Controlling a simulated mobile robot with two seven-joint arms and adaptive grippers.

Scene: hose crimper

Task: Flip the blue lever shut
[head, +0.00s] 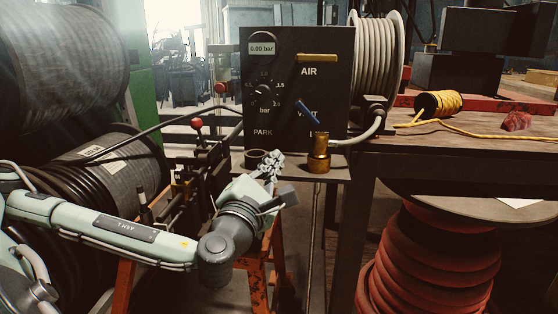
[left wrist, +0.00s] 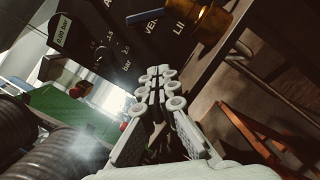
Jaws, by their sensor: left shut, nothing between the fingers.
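The blue lever (head: 307,111) slants up and to the left from the top of a brass valve (head: 319,155), in front of the black panel (head: 340,85). The valve stands upright on a small shelf below the panel. My left gripper (head: 274,160) is shut and empty, to the left of the valve and below the lever, apart from both. In the left wrist view the shut fingers (left wrist: 155,76) point toward the panel, the brass valve (left wrist: 212,18) is at the top right and the blue lever (left wrist: 147,16) is near the top edge. My right gripper is not in view.
A dark ring-shaped part (head: 256,157) sits on the shelf beside my left gripper. A pale hose (head: 372,132) runs from the valve to the right, toward a hose reel (head: 377,60). A wooden bench (head: 460,148) with a yellow cord spool (head: 439,103) is at the right.

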